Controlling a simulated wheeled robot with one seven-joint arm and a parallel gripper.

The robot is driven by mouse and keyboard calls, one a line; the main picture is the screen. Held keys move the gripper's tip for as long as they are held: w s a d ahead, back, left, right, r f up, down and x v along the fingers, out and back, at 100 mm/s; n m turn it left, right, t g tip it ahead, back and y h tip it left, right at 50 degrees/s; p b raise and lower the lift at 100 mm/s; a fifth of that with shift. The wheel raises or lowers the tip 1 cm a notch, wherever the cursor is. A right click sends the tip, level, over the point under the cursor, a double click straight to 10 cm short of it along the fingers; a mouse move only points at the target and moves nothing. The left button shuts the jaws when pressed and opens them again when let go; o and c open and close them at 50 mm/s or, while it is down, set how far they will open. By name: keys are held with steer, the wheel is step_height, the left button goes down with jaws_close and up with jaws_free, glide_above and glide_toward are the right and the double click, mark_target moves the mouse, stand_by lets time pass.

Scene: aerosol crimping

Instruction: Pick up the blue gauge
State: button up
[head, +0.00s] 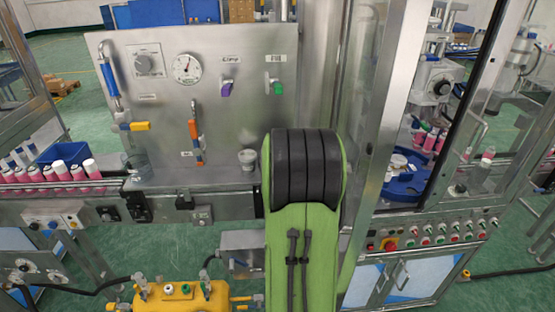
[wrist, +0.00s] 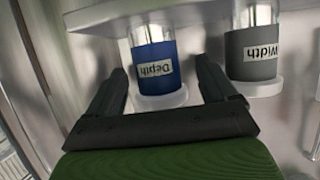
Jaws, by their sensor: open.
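The blue gauge (wrist: 155,66) is a short cylinder with a white label reading "Depth", upside down in the wrist view. It has a clear section on one side and stands on a round white base. My gripper (wrist: 162,66) is open, with one dark finger on each side of the blue gauge. The gauge lies between or just beyond the fingertips; I cannot tell how deep it is. No firm contact shows. In the head view my green arm blocks the area, and neither the gripper nor the blue gauge is seen.
A grey gauge (wrist: 253,52) labelled "Width" stands close to the right finger on its own white base. The head view shows a steel panel (head: 225,110) with valves and a dial, a conveyor with pink cans (head: 62,172), and a cabinet with buttons (head: 430,235) at right.

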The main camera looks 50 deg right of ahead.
steer(key=shift+s+a, duration=0.15)
steer(key=shift+c, duration=1.1)
steer(key=c, duration=0.9)
steer(key=shift+r, duration=0.1)
steer(key=shift+c, duration=0.2)
